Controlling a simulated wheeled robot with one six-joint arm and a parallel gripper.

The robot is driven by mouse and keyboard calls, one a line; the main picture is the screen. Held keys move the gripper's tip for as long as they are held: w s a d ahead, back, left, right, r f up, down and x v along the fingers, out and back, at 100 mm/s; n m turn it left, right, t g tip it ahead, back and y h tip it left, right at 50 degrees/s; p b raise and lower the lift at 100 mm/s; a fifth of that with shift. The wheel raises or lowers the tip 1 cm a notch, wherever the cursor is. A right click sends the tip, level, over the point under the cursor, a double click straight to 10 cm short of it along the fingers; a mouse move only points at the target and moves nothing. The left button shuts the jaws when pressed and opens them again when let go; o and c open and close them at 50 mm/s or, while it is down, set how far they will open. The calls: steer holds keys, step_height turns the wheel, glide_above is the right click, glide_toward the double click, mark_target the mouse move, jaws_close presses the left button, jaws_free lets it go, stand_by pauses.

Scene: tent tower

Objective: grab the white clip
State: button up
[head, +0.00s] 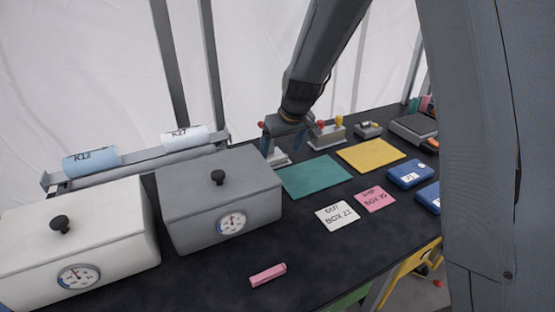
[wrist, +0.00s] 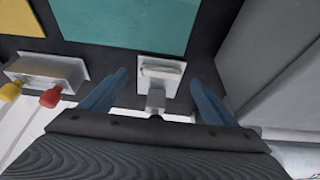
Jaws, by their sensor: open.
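A small white and grey piece (wrist: 160,72), which looks like the white clip, sits on a pale base on the dark table, between the green mat and the pale rail in the wrist view. In the head view the white piece (head: 279,159) is partly visible below my gripper (head: 282,148). My gripper is open, with its two blue-grey fingers (wrist: 158,78) to the left and right of the piece. Gaps show on both sides and I see no contact. I cannot tell the height of the fingertips above the table.
A grey lidded box (head: 220,195) stands close to my gripper. A pale block with red and yellow knobs (head: 327,138) stands on its other side and also shows in the wrist view (wrist: 45,72). Green (head: 314,176) and yellow (head: 370,155) mats lie flat nearby. A pink bar (head: 267,274) lies in front.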

mark_target(277, 158)
steer(key=shift+p+x, duration=0.35)
steer(key=shift+x, duration=1.35)
steer(key=shift+w+a, duration=0.1)
steer(key=c, duration=1.1)
steer(key=shift+r, duration=0.15)
